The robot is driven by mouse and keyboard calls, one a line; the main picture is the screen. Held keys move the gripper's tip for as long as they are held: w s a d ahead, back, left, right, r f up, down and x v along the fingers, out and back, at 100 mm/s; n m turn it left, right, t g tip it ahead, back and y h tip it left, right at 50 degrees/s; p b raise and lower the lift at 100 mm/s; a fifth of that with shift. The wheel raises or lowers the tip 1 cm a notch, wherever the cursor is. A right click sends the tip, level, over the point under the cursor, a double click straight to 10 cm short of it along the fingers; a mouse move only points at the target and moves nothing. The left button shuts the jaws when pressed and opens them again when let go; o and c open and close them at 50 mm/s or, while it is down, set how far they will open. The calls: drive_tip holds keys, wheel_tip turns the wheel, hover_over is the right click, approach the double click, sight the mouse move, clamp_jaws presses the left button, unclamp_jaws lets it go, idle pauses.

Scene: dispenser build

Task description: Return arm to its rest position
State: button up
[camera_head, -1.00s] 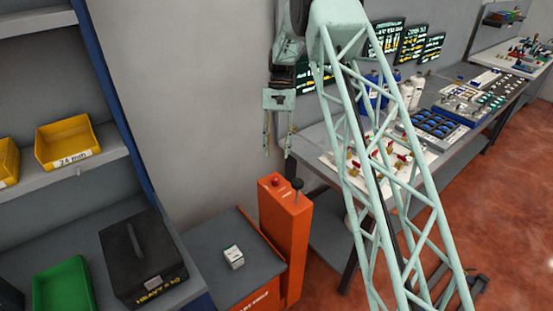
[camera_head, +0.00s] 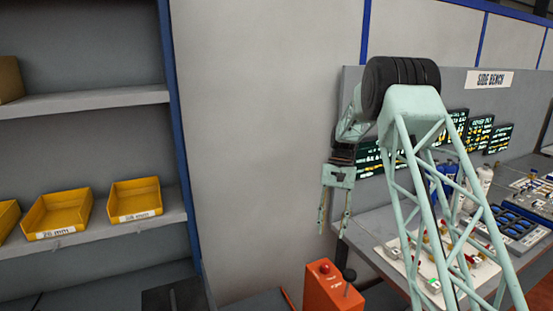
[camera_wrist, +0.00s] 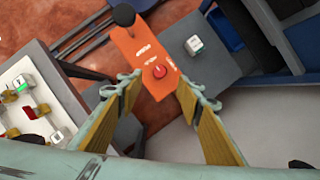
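My gripper (camera_head: 333,212) hangs downward from my arm, to the left of the side bench and above the orange pedestal (camera_head: 330,288). Its two fingers stand apart with nothing between them. In the wrist view my gripper (camera_wrist: 157,92) shows both yellow-padded fingers spread wide. The orange pedestal with its red button (camera_wrist: 159,71) and black knob (camera_wrist: 123,14) lies below and beyond them. No object is held.
Shelves with yellow bins (camera_head: 134,200) stand at the left. The side bench (camera_head: 378,222) at the right holds a white board with red parts, bottles and blue trays. Dark screens (camera_head: 497,139) stand along its back. A small white box (camera_wrist: 194,45) sits on a grey top.

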drive_tip(key=s+a+r+n+t+h+b, duration=0.15)
drive_tip(key=s+r+t+b, duration=0.35)
drive_tip(key=s+r, duration=2)
drive_tip(key=s+f+n+t+b, duration=0.1)
drive_tip(key=s+f+b, duration=0.1)
drive_tip(key=s, duration=1.5)
drive_tip(key=s+f+n+t+b, duration=0.1)
drive_tip(key=s+f+t+b, duration=0.1)
drive_tip(key=s, duration=1.5)
drive_tip(key=shift+f+b, duration=0.85)
drive_tip(key=shift+b, duration=0.1)
drive_tip(key=shift+w+a+n, duration=0.1)
drive_tip(key=shift+n, duration=0.15)
